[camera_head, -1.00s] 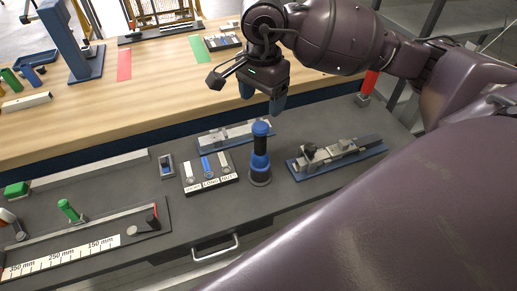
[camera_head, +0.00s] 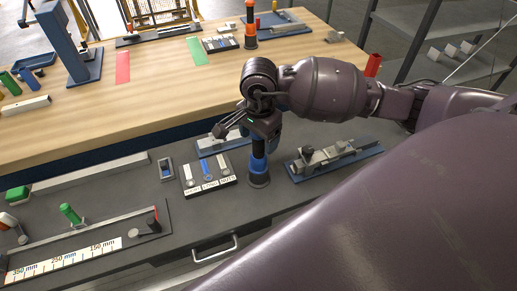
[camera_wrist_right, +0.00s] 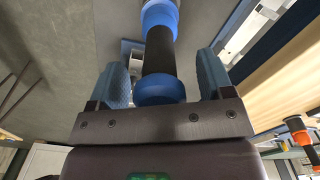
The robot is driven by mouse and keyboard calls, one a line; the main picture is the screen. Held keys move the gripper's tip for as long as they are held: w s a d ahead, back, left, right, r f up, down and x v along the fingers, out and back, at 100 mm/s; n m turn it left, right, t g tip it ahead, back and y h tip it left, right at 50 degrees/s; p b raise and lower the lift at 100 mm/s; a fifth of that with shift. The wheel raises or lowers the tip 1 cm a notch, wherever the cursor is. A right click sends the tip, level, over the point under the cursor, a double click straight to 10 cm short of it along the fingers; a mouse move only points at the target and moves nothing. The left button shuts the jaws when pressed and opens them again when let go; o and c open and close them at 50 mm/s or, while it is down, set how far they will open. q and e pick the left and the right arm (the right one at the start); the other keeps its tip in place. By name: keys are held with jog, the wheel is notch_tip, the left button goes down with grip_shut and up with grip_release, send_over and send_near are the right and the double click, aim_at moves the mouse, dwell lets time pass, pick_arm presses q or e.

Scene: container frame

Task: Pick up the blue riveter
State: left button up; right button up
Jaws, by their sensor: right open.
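The blue riveter (camera_head: 258,170) stands upright on the dark bench, a blue and black tool in a dark round base. My right gripper (camera_head: 262,140) is over its top in the head view, hiding the upper end. In the right wrist view the riveter (camera_wrist_right: 160,52) lies between the two blue fingers of my right gripper (camera_wrist_right: 166,82). The fingers are apart, with a gap on each side of the riveter's blue end. My left gripper is not in view.
A small tray with labelled slots (camera_head: 222,184) is left of the riveter. A metal fixture on a blue plate (camera_head: 335,158) is to its right, and another plate (camera_head: 210,146) is behind. An orange and black tool (camera_head: 250,28) stands on the wooden table (camera_head: 120,95).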

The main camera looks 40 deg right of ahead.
jog(key=shift+c, duration=0.6)
jog(key=c, duration=0.9)
jog(key=shift+r, duration=0.1)
